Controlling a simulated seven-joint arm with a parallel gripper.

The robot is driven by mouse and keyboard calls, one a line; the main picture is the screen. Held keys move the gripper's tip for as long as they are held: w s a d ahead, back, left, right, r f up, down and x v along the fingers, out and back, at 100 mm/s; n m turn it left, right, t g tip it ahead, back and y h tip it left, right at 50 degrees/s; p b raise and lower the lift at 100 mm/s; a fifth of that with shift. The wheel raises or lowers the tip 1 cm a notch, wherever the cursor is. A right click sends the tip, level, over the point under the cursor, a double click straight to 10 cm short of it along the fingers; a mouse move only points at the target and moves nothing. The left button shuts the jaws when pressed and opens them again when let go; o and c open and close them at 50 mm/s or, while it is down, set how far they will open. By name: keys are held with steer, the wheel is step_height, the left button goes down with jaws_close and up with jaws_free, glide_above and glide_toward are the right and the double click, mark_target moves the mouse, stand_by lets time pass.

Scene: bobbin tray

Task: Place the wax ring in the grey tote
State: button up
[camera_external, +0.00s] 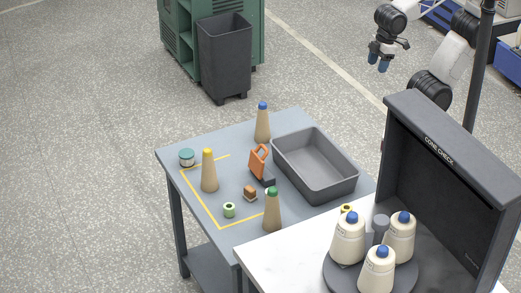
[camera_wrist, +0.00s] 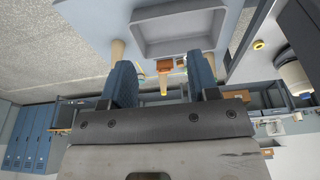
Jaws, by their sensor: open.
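A green ring (camera_external: 229,210) lies on the grey table inside the yellow tape corner. A yellow ring (camera_external: 346,208) lies on the white table near the cones, and a yellow ring also shows at the right in the wrist view (camera_wrist: 259,44). The grey tote (camera_external: 331,193) stands at the right of the grey table and looks empty; it shows at the top of the wrist view (camera_wrist: 185,48). My gripper (camera_external: 378,62) is open and empty, high beyond the tables; its blue fingers (camera_wrist: 161,82) are apart.
A teal-lidded jar (camera_external: 187,158) and small brown block (camera_external: 250,193) are nearby. A dark panel (camera_external: 450,170) stands behind the cream cones (camera_external: 348,240).

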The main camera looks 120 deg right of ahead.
steer(key=w+a+f+n+g, duration=0.1)
steer(key=w+f+n, duration=0.15)
steer(key=w, duration=1.05)
steer(key=w+a+f+n, duration=0.1)
steer(key=w+f, duration=0.3)
steer(key=w, duration=0.9)
steer(key=w+a+f+n, duration=0.1)
steer(key=w+a+f, duration=0.1)
steer(key=w+f, duration=0.8)
steer(key=w+a+f+n+g, duration=0.1)
steer(key=w+a+f, duration=0.1)
steer(key=w+f, duration=0.9)
steer(key=shift+a+f+n+g, duration=0.25)
steer(key=shift+f+n+g, duration=0.1)
steer(key=shift+f, duration=0.5)
steer(key=shift+f, duration=0.1)
steer(key=shift+f, duration=1.15)
